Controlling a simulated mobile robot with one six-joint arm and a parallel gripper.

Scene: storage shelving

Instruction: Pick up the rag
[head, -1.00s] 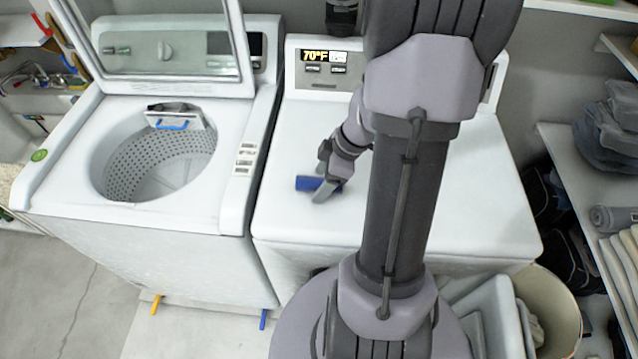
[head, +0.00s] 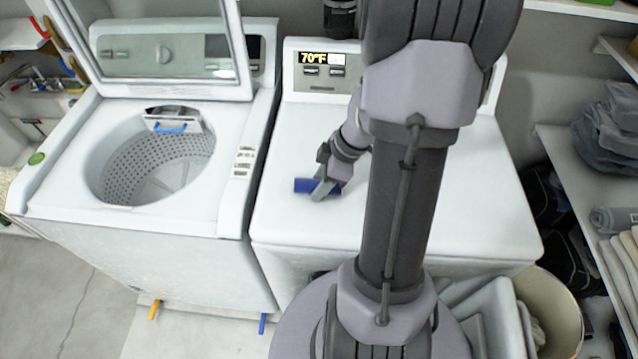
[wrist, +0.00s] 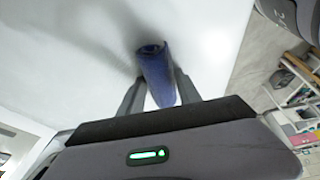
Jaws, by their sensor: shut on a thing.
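The rag is a rolled blue cloth (head: 304,185) on or just above the white top of the right-hand machine. My gripper (head: 322,186) is shut on it, with the fingers at its sides. In the wrist view the blue roll (wrist: 157,76) sits between the two fingers of my gripper (wrist: 158,92), its rolled end facing away from the camera. A shadow falls on the white top beside it. I cannot tell whether the roll still touches the surface.
The right-hand machine's top (head: 450,210) is otherwise clear around the rag. On the left stands an open washer (head: 225,185) with its lid raised. Shelves with folded cloths (head: 610,130) are at the right. A bin (head: 560,310) stands at the lower right.

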